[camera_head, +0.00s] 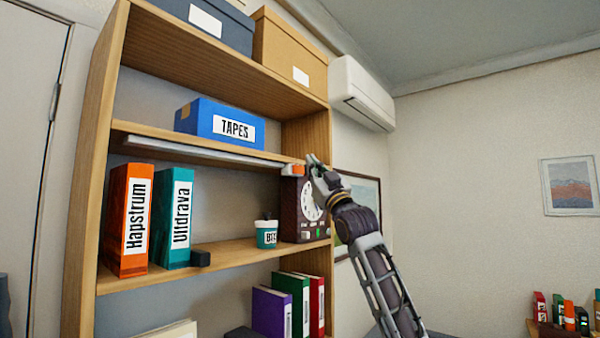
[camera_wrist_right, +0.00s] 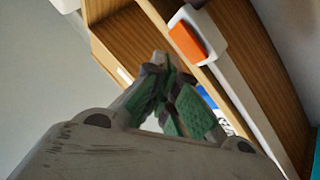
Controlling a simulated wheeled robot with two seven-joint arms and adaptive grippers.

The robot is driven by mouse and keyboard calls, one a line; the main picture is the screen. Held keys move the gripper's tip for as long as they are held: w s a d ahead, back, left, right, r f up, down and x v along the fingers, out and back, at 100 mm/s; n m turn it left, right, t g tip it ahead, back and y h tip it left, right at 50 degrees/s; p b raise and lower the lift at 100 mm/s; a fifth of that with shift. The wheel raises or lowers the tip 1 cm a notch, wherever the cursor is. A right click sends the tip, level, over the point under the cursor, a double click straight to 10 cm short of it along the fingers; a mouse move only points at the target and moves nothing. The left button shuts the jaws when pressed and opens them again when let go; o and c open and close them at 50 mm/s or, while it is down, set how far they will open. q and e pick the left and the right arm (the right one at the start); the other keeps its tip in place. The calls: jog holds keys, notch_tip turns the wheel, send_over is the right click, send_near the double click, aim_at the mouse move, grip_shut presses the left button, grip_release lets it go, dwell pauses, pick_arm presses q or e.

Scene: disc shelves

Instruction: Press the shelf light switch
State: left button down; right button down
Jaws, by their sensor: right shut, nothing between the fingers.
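The shelf light switch (camera_head: 292,170) is an orange rocker in a white housing, at the right end of the light strip (camera_head: 200,151) under the middle shelf board. In the right wrist view the switch (camera_wrist_right: 186,42) shows large and clear, above and right of the fingertips. My right gripper (camera_head: 313,160) is shut and empty, with its tips up beside the switch at the shelf's right front edge. In the right wrist view the gripper's fingers (camera_wrist_right: 160,65) come together, with a visible gap from the switch. My left gripper is not in view.
A blue TAPES box (camera_head: 220,121) sits on the board above the strip. Below the switch stand a dark dial device (camera_head: 300,208) and a small teal pot (camera_head: 267,236). Orange (camera_head: 128,220) and teal (camera_head: 174,217) binders stand left.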

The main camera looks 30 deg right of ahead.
jog(key=shift+s+d+b, duration=0.2)
jog(key=shift+s+d, duration=0.05)
jog(key=shift+s, duration=0.45)
jog(key=shift+s+d+b, duration=0.2)
jog(key=shift+s+d, duration=0.1)
jog(key=shift+s, duration=0.35)
jog(key=shift+s+d+b, duration=0.2)
jog(key=shift+s+d, duration=0.05)
jog(key=shift+s, duration=0.45)
